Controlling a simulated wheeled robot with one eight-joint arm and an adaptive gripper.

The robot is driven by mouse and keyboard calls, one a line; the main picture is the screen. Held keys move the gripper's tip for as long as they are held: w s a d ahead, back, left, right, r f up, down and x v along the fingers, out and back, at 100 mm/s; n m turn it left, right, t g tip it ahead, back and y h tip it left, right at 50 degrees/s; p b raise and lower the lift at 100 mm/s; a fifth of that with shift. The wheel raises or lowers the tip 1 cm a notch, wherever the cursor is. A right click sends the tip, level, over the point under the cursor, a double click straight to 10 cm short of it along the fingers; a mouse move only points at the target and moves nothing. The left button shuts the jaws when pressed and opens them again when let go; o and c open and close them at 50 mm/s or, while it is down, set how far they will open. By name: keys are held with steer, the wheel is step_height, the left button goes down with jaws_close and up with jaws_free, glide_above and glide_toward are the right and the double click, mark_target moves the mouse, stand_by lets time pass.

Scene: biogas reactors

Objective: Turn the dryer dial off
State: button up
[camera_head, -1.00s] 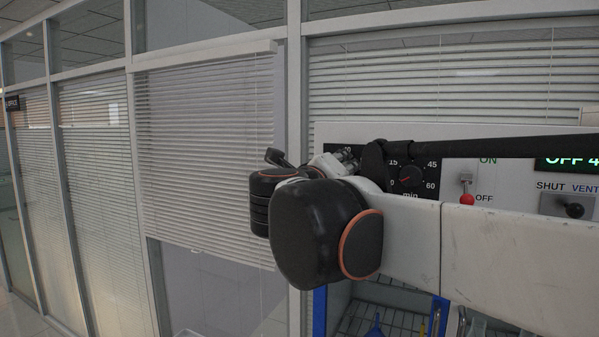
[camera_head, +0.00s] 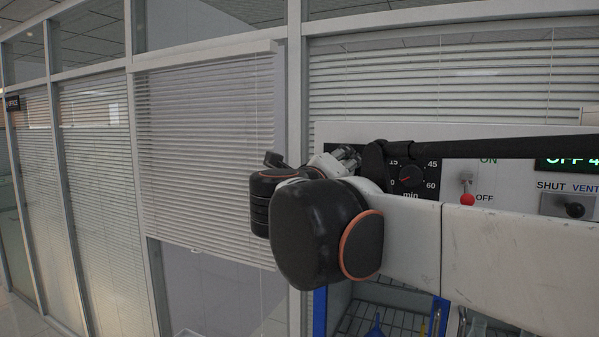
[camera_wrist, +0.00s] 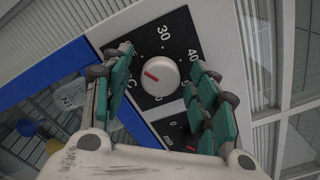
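A white round dial (camera_wrist: 160,76) with a red pointer mark sits on a black square scale with numbers such as 30 and 40, in the wrist view. My gripper (camera_wrist: 161,64) is open, with its teal-padded fingers on either side of this dial in the picture. I cannot tell whether they touch it. A second dial (camera_head: 409,175), on a black scale marked in minutes, shows in the head view right of my wrist. Its scale is partly behind the right finger in the wrist view. My arm hides the first dial in the head view.
The white panel also carries a red-tipped ON/OFF switch (camera_head: 467,197), a black-knobbed SHUT/VENT lever (camera_head: 574,210) and a green display (camera_head: 566,162). Below is a blue-edged compartment with racks (camera_head: 376,318). Blinds and glass partitions (camera_head: 205,150) stand behind and left.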

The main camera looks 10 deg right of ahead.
steer(key=v, duration=1.2)
